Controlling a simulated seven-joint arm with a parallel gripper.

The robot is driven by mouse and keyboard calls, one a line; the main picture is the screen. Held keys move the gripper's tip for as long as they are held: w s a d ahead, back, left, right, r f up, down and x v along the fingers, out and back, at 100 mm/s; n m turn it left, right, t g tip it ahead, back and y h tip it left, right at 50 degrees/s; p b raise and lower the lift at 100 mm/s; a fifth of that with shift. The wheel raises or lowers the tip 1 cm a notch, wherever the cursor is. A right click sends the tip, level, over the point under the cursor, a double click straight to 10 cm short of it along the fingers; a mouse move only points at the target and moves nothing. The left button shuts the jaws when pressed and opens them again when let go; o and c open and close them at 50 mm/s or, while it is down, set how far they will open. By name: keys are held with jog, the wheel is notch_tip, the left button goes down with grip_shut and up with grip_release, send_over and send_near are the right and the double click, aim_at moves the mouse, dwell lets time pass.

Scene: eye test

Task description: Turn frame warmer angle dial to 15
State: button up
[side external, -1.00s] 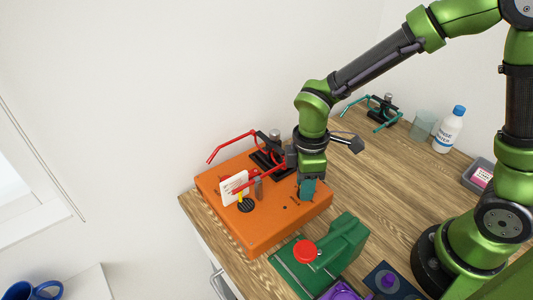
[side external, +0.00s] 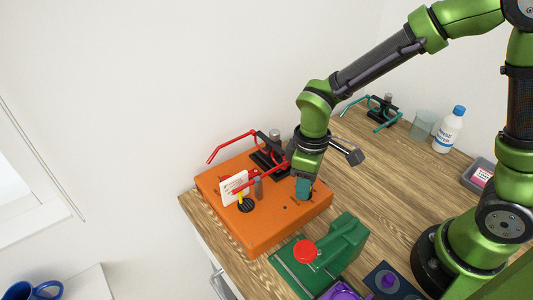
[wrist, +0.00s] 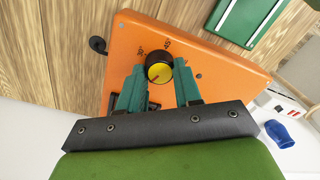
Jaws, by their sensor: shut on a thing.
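The frame warmer appears to be the orange box (side external: 262,232) at the left end of the table; its orange face (wrist: 215,75) fills the middle of the wrist view. The angle dial (wrist: 158,72) is a round knob with a black rim, a yellow top and a reddish pointer line. Printed marks that look like 30 and 45 stand beyond it; I cannot read a 15. My gripper (wrist: 159,82) has its teal fingers on either side of the dial, shut on it. In the side view my gripper (side external: 304,188) hides the dial.
A red-armed holder (side external: 268,158) and a white card (side external: 234,187) stand on the orange box close to my gripper. A green device with a red knob (side external: 305,251) sits just in front. A bottle (side external: 449,130) and beaker (side external: 423,125) stand far right. The table's middle is clear.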

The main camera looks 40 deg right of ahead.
jog(key=shift+m, duration=2)
jog(key=o, duration=1)
jog(key=shift+o, duration=0.2)
notch_tip(320, 180, up, 17)
jog(key=shift+d, duration=0.3)
jog(key=s+d+r+m+t+y, duration=0.1)
jog(key=s+d+m+t, duration=0.5)
jog(key=d, duration=0.4)
jog(key=shift+s+t+y, duration=0.3)
jog(key=shift+s+t, duration=0.4)
jog(key=shift+s, duration=0.2)
